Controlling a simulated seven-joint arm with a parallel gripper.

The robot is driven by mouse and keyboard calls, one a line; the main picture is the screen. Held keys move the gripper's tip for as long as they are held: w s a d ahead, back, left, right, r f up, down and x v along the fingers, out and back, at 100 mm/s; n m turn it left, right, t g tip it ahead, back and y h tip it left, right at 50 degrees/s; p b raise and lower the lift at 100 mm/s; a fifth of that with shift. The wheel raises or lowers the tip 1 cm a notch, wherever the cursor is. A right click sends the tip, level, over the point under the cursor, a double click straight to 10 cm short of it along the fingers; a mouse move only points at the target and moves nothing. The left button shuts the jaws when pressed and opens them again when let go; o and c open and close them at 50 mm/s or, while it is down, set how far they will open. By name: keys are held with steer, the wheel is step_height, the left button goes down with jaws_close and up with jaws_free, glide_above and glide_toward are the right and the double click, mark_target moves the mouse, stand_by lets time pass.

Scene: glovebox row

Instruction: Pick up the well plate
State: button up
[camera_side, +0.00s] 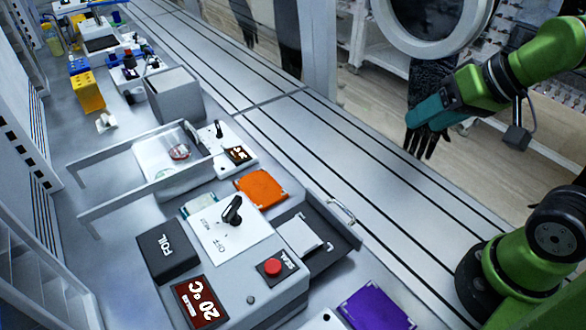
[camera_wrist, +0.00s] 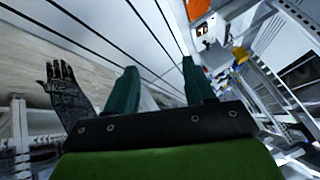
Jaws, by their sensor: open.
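A flat, pale grey-white plate (camera_side: 300,236) lies on the dark pulled-out drawer (camera_side: 325,246) of the sealing machine in the side view. It may be the well plate, but its wells are too small to make out. My gripper (camera_side: 424,114) is high at the upper right, well away from the machine. Its teal fingers also show in the wrist view (camera_wrist: 159,66), spread apart with nothing between them. The pale plate cannot be made out in the wrist view.
The sealing machine (camera_side: 222,238) has a black FOIL box (camera_side: 167,251), a red button and a 20°C display. An orange square (camera_side: 262,187) and a purple square (camera_side: 375,308) lie nearby. A black glove (camera_side: 428,80) hangs behind my gripper. The slotted deck is mostly clear.

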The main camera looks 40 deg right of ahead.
steer(key=shift+o, duration=1.3)
steer(key=n+g+h, duration=0.2)
steer(key=n+g, duration=0.2)
steer(key=g, duration=0.3)
glide_above(301, 238)
steer(key=f, duration=1.5)
steer(key=shift+w+f, duration=0.2)
steer(key=shift+w, duration=0.1)
steer(key=shift+s+f, duration=0.15)
steer(key=shift+f, duration=1.2)
steer(key=shift+s+f, duration=0.15)
steer(key=shift+f, duration=1.2)
steer(key=shift+c, duration=0.3)
